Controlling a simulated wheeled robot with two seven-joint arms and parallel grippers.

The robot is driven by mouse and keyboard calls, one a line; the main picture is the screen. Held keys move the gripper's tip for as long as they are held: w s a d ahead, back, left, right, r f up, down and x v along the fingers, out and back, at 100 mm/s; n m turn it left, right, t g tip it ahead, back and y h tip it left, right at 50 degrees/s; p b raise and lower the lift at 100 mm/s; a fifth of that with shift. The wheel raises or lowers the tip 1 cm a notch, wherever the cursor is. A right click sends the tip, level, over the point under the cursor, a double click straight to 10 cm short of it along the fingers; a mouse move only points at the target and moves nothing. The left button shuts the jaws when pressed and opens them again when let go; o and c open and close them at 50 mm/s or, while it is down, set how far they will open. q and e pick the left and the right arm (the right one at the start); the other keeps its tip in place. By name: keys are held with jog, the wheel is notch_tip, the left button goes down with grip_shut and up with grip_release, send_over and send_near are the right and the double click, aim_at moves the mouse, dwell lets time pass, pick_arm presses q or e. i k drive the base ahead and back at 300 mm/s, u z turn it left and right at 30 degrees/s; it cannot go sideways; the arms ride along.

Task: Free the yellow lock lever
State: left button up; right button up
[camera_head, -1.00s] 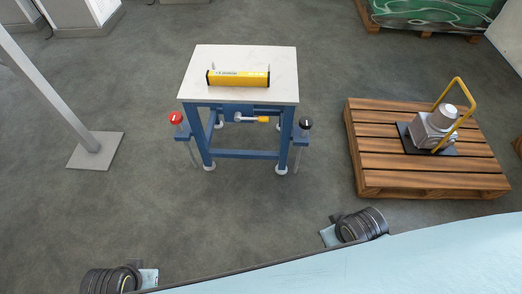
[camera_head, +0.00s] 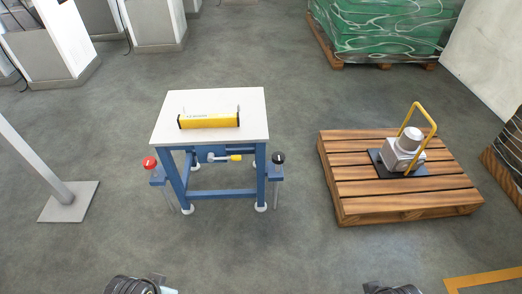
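A small lever with a yellow grip (camera_head: 235,158) sticks out to the right from a grey pivot (camera_head: 212,157) on the front of the blue-framed table (camera_head: 165,138), just under its white top. It looks roughly level; at this size I cannot tell what holds it. A yellow bar with dark ends (camera_head: 209,121) lies on the table top, with a thin upright pin near each end. Neither gripper's fingers show. Only dark round parts, which look like mine, show at the bottom edge.
A red knob (camera_head: 149,162) and a black knob (camera_head: 278,157) sit on side brackets of the table. To the right, a wooden pallet (camera_head: 360,205) holds a grey machine with a yellow hoop handle (camera_head: 427,115). A grey post stands at left. The floor before the table is clear.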

aim_at(210, 156)
jog(key=z, duration=0.05)
jog(key=i, duration=0.85)
jog(key=u, duration=2.6)
jog(key=k, duration=1)
jog(key=z, duration=1.8)
jog(key=i, duration=0.4)
jog(key=u, duration=0.1)
